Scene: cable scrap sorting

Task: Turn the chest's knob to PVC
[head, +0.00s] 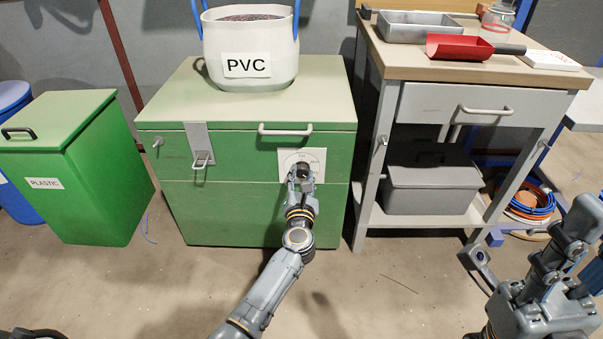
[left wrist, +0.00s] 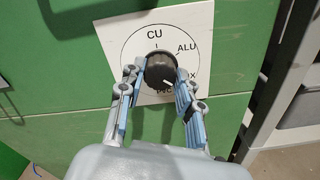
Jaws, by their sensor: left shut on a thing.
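The green chest (head: 230,215) stands against the wall. Its knob (head: 303,168) is dark and round and sits on a white dial plate (head: 312,156) on the chest's front. In the left wrist view the knob (left wrist: 158,68) shows between my fingers, and the plate (left wrist: 195,22) reads CU at the top and ALU at the upper right. A label ending in X at the right and one below the knob are partly hidden. A white mark on the knob points to the lower right. My left gripper (head: 301,178) is shut on the knob. My right gripper (head: 530,245) is open and empty at the lower right.
A white bucket (head: 248,42) labelled PVC stands on the chest lid. A latch (head: 198,150) and lid handle (head: 286,131) are on the chest. A green PLASTIC bin (head: 60,190) is at left, a workbench (head: 450,70) at right. The floor in front is mostly clear.

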